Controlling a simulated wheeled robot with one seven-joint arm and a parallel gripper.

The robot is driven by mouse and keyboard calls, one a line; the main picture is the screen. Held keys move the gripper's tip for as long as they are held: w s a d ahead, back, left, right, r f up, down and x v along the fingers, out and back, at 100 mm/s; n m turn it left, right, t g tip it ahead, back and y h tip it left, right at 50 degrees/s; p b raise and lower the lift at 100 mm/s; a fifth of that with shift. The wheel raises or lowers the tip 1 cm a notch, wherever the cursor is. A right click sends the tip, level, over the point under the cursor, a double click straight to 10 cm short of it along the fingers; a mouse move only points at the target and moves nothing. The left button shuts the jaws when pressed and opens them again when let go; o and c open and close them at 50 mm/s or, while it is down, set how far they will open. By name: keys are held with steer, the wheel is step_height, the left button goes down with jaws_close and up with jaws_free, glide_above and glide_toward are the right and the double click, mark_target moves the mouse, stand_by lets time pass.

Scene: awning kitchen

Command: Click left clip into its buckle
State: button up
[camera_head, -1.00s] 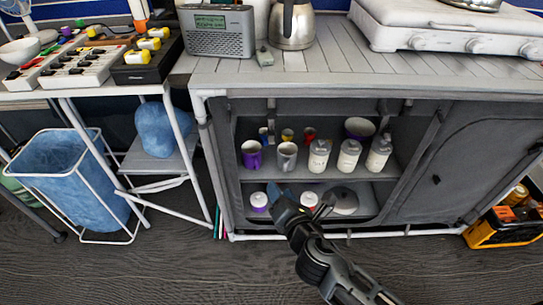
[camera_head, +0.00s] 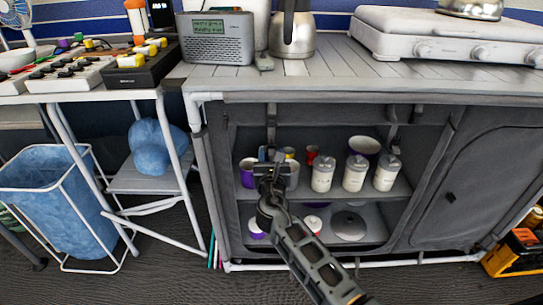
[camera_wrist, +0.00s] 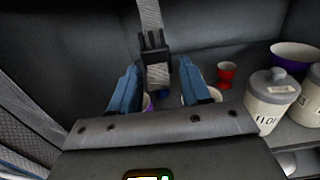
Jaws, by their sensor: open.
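In the wrist view, a grey strap hangs down to a black clip-like buckle (camera_wrist: 154,42), with a short grey webbing piece (camera_wrist: 158,75) just below it. I cannot tell clip from buckle here, nor whether the parts are joined. In the head view, the left strap (camera_head: 271,118) hangs from the cabinet's top edge, its lower end hidden by my gripper (camera_head: 264,170). My gripper's blue fingers (camera_wrist: 158,88) are open, one on each side of the webbing and below the black part. Nothing is seen gripped.
The cabinet's upper shelf holds a purple mug (camera_head: 247,172), white canisters (camera_head: 354,174), a red cup (camera_wrist: 227,74) and a purple-and-white bowl (camera_wrist: 295,56). A canister (camera_wrist: 269,99) stands close right of my fingers. A second strap (camera_head: 391,125) hangs further right. The counter's front edge (camera_head: 330,96) lies above.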

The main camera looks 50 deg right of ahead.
steer(key=shift+w+d, duration=0.45)
steer(key=shift+d, duration=0.1)
jaws_close()
